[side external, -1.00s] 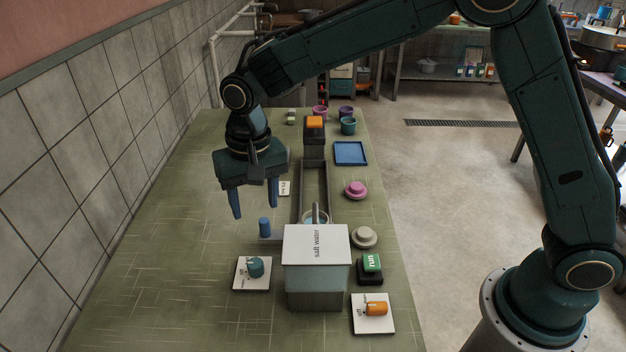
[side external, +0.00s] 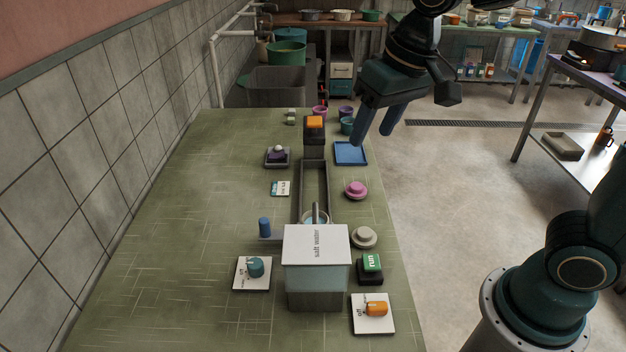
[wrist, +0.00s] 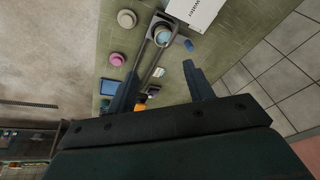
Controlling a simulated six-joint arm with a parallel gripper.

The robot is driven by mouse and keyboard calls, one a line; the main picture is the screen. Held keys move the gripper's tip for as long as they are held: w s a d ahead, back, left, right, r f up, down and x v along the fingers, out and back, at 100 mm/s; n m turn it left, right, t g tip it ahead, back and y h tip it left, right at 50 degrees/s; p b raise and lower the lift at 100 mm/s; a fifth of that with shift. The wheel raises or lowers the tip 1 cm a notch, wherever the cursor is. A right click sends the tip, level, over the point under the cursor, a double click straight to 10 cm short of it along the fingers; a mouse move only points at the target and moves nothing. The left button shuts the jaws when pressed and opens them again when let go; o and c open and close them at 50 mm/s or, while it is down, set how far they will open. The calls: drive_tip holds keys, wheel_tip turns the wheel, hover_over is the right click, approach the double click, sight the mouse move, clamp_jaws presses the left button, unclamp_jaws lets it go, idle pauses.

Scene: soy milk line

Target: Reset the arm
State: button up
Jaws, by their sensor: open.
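My gripper (side external: 374,125) is open and empty, raised in the air over the far right edge of the green table (side external: 180,240). In the side external view its fingers point down and left, in front of the blue tray (side external: 351,153) and a teal cup. In the wrist view my open fingers (wrist: 157,82) show, with nothing between them held. The salt water box (side external: 317,268) stands at the near middle of the table, at the end of a grey channel (side external: 314,185).
A green run button (side external: 372,263), a grey knob (side external: 364,237) and a pink knob (side external: 356,189) line the right side. Two white cards bear a teal piece (side external: 256,267) and an orange piece (side external: 376,309). A tiled wall bounds the left; open floor (side external: 450,220) lies right.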

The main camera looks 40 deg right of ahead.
drive_tip(key=s+d+n+t, duration=0.1)
drive_tip(key=s+d, duration=0.5)
drive_tip(key=s, duration=0.8)
drive_tip(key=shift+d+f+n+t+h, duration=0.2)
drive_tip(key=shift+f+n+t+h, duration=0.15)
drive_tip(key=shift+t, duration=0.25)
